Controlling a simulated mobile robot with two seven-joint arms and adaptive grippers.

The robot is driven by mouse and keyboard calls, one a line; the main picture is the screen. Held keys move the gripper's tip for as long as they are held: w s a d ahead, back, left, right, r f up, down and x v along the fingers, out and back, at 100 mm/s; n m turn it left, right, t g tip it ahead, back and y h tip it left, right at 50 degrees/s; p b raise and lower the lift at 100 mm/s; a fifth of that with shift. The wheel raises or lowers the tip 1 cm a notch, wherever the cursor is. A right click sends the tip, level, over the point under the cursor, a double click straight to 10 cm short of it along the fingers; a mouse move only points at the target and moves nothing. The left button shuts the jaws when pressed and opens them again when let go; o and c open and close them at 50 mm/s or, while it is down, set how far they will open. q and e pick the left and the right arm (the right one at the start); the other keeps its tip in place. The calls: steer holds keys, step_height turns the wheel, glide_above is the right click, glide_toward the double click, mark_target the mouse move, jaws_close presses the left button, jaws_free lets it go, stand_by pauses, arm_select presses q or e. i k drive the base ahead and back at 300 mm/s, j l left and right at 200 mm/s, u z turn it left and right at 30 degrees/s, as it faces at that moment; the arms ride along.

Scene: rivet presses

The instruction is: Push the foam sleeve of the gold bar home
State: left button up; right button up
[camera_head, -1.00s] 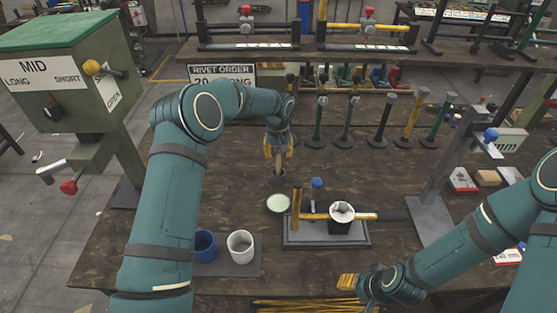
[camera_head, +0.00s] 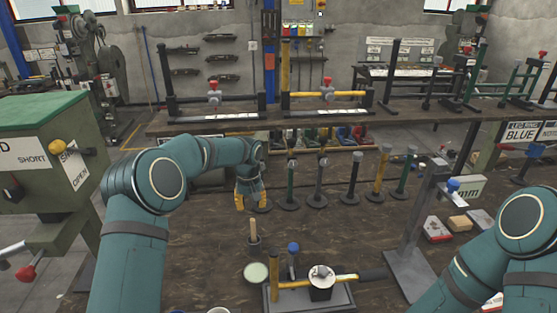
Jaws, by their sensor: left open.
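A gold bar (camera_head: 298,283) lies across a low fixture on the grey base plate (camera_head: 342,300) at the lower middle. A dark sleeve (camera_head: 374,273) sits on its right end; whether it is fully seated I cannot tell. A black block with a white top (camera_head: 321,275) hides part of the bar. A short gold post (camera_head: 276,291) stands at its left end.
A pale green round dish (camera_head: 255,272) lies left of the fixture. A blue-knobbed post (camera_head: 293,258) stands behind the bar. Several upright posts on round bases (camera_head: 355,180) stand behind. A grey column stand (camera_head: 420,225) is at right, a green-topped box (camera_head: 45,150) at left.

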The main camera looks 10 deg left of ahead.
mark_target(371, 275)
steer(key=k, duration=1)
